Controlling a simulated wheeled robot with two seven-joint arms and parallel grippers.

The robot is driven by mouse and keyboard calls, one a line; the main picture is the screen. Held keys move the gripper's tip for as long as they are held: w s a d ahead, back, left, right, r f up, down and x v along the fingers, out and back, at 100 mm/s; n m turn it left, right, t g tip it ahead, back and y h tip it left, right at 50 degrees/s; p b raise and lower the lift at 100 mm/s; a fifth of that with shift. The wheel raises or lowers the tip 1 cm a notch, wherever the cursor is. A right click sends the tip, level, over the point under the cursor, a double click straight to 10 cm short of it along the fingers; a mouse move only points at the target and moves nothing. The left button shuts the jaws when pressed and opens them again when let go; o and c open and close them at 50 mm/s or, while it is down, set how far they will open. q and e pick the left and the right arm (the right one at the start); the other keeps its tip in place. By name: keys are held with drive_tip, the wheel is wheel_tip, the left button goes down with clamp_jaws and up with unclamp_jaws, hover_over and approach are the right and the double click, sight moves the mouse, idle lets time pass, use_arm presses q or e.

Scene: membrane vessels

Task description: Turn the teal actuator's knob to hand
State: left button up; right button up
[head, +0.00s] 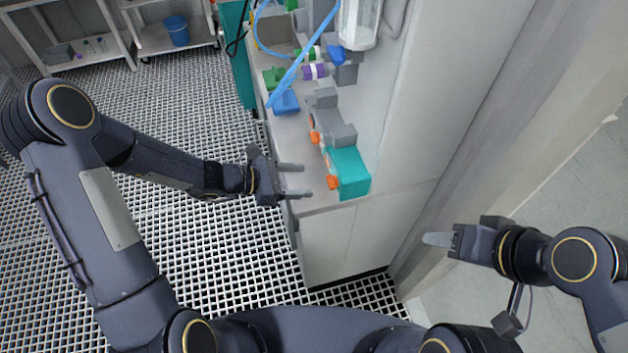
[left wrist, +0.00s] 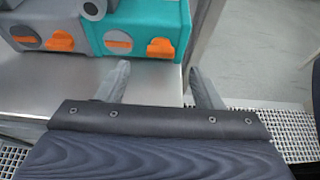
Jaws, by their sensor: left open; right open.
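The teal actuator (head: 350,173) sits at the near end of the bench, and it also shows in the left wrist view (left wrist: 145,14). Its orange knob (left wrist: 160,48) is on the face toward my left gripper, at the right of a round dial with an orange mark (left wrist: 118,42). The knob's orange also shows in the head view (head: 333,183). My left gripper (head: 307,180) is open and empty, its fingers pointing at that face with a gap; the fingertips show below the actuator in the wrist view (left wrist: 158,70). My right gripper (head: 438,239) is open and empty, away from the bench.
A grey actuator (left wrist: 55,15) with its own orange knob (left wrist: 60,41) adjoins the teal one on the left. Blue, green and purple fittings (head: 315,71) and a blue hose (head: 305,52) are farther back. A wall post (head: 520,120) stands right of the bench.

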sight(331, 181)
use_arm(q)
drive_tip(key=x, duration=0.6)
drive_tip(key=shift+d+f, duration=0.1)
drive_tip(key=shift+d, duration=0.05)
drive_tip(key=shift+p, duration=0.35)
drive_tip(key=c, duration=1)
